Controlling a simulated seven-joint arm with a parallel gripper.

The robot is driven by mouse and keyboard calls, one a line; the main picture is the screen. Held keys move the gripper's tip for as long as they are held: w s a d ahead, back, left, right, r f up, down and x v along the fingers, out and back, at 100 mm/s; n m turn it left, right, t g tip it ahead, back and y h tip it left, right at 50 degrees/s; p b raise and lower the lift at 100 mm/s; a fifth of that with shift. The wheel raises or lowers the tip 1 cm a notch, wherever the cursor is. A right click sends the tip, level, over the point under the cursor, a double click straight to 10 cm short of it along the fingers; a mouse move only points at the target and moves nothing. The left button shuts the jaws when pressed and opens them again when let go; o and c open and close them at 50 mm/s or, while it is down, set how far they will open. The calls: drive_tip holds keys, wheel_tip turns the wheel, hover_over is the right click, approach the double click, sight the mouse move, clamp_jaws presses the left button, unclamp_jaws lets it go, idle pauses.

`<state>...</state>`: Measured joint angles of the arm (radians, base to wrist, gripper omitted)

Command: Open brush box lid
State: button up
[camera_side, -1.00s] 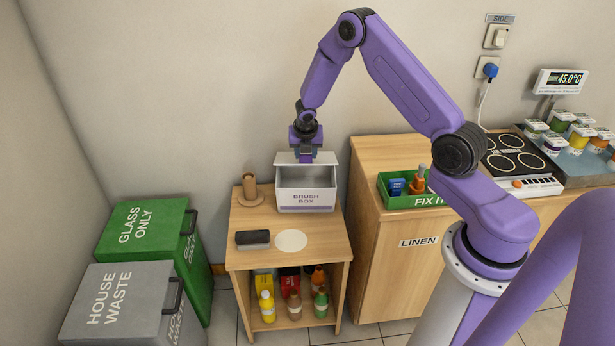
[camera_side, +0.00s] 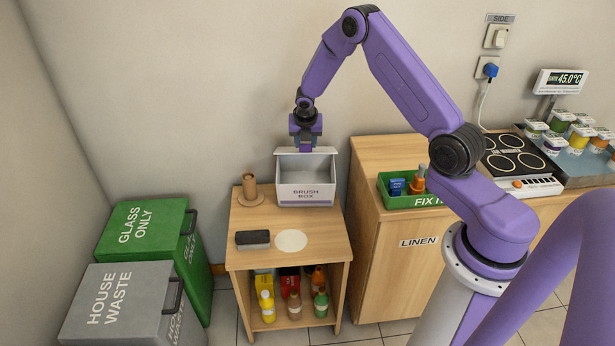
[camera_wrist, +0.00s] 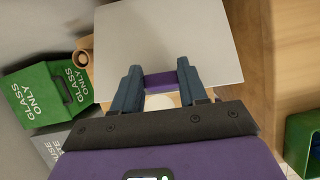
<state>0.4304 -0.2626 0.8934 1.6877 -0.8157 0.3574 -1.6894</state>
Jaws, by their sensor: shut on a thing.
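The white brush box (camera_side: 306,193) stands at the back of the small wooden cabinet, and its grey inside shows from the side. Its lid is raised at the rear of the box; in the wrist view the lid (camera_wrist: 170,40) is a pale flat plate. My gripper (camera_side: 305,145) is above the rear of the box. In the wrist view my gripper (camera_wrist: 160,84) has its two blue-grey fingers on either side of the purple lid handle (camera_wrist: 159,82) and is shut on it. The box's inside is hidden behind the lid in the wrist view.
On the cabinet top (camera_side: 322,238) are a wooden peg stand (camera_side: 250,190), a dark block (camera_side: 252,239) and a pale round disc (camera_side: 291,240). Green (camera_side: 145,228) and grey (camera_side: 118,303) bins stand left. A green tray (camera_side: 418,201) sits on the right-hand cabinet.

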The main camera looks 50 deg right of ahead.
drive_tip(key=shift+w+d+r, duration=0.55)
drive_tip(key=shift+w+d, duration=0.25)
drive_tip(key=shift+d, duration=0.1)
drive_tip(key=shift+w+d+r, duration=0.3)
drive_tip(key=shift+w+d, duration=0.25)
drive_tip(key=shift+d, duration=0.15)
drive_tip(key=o, duration=0.6)
drive_tip(key=shift+r, duration=4)
